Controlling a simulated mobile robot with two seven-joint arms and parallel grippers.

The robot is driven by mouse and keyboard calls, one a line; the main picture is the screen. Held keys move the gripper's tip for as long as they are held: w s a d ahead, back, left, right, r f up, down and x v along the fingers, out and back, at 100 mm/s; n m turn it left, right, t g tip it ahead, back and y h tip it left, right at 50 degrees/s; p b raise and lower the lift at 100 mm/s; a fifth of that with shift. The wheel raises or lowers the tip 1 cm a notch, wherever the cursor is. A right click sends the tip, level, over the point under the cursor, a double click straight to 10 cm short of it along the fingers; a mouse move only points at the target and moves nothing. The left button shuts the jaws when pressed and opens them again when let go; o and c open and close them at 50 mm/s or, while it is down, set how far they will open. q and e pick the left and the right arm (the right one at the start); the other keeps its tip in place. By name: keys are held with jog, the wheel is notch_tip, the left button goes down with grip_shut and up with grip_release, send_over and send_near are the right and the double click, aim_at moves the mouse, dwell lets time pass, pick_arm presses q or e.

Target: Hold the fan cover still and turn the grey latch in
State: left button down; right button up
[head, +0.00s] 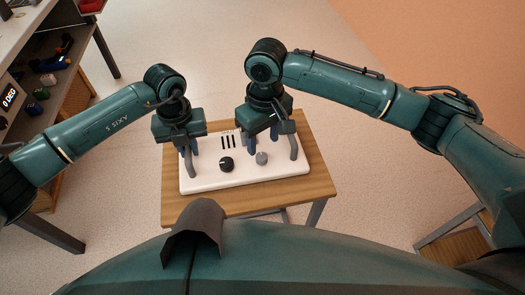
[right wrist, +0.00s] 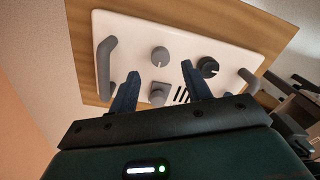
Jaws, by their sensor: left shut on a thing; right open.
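The fan cover (head: 240,180) is a white panel on a small wooden table, with a grey handle at each end. My left gripper (head: 190,153) is shut on the left handle (head: 190,168). My right gripper (head: 254,148) is open and empty above the panel's right half. I cannot tell for sure which is the latch. The round grey knob also shows in the head view (head: 262,158); the squarish piece is hidden there.
A black knob (head: 226,164) and dark vent slots (head: 228,142) are on the panel. The right handle (head: 294,147) stands close to my right gripper. Bare wood of the table (head: 318,180) borders the panel. A shelf (head: 60,75) with small objects stands at the left.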

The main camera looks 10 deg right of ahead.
aim_at(262, 156)
jog(key=shift+a+f, duration=0.1)
jog(key=shift+f, duration=2.65)
jog(key=shift+c, duration=0.6)
jog(key=c, duration=0.9)
